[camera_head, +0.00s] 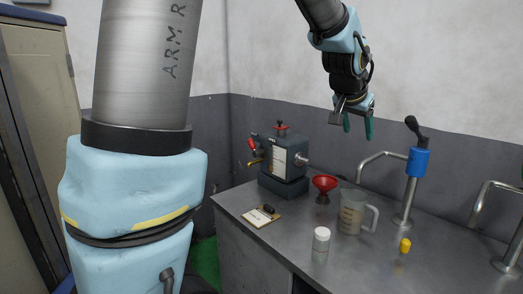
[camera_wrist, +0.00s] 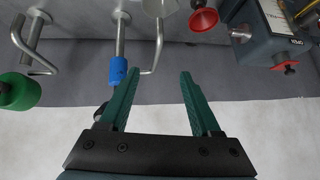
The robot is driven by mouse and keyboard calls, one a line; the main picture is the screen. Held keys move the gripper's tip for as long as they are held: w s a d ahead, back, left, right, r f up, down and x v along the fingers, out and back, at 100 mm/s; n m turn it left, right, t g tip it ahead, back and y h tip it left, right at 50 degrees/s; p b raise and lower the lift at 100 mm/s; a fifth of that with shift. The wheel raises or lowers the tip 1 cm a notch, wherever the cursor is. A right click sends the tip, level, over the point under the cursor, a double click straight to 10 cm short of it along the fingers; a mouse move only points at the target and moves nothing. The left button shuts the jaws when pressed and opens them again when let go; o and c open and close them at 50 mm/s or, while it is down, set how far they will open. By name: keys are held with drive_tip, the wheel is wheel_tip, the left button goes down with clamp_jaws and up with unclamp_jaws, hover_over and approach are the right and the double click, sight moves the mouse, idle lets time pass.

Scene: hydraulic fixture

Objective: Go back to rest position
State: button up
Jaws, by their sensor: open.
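My gripper (camera_head: 358,124) is raised above the workbench, in front of the grey and white wall, with its green fingers pointing down. In the wrist view, the two green fingers (camera_wrist: 160,97) stand apart with nothing between them, so the gripper is open and empty. My arm's large links fill the left of the head view. A dark hydraulic unit (camera_head: 283,160) with a red knob on top stands on the bench to the left of and below my gripper; part of it shows in the wrist view (camera_wrist: 262,30).
The metal bench (camera_head: 290,235) holds a red funnel (camera_head: 325,184), a beaker (camera_head: 352,212), a white-capped bottle (camera_head: 321,243), a yellow cap (camera_head: 405,245) and a small board (camera_head: 260,217). A blue-collared post (camera_head: 417,163) and bent pipes rise at right. A beige cabinet (camera_head: 42,90) stands at left.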

drive_tip(key=s+a+f+n+g+y, duration=0.1)
drive_tip(key=a+f+n+y, duration=0.1)
drive_tip(key=a+f, duration=0.5)
drive_tip(key=a+f+n+g+y, duration=0.1)
drive_tip(key=a+f+n, duration=0.15)
drive_tip(key=a, duration=0.85)
drive_tip(key=s+a+f+n+g+y, duration=0.1)
drive_tip(key=s+a+f+n, duration=0.1)
drive_tip(key=s+a+f, duration=0.2)
drive_tip(key=s+a+f+n+g, duration=0.1)
drive_tip(key=s+a+f+n, duration=0.1)
drive_tip(key=s+a+f, duration=0.2)
drive_tip(key=s+a, duration=0.3)
drive_tip(key=a, duration=0.4)
drive_tip(key=shift+s+g+y, duration=0.15)
drive_tip(key=shift+g+y, duration=0.25)
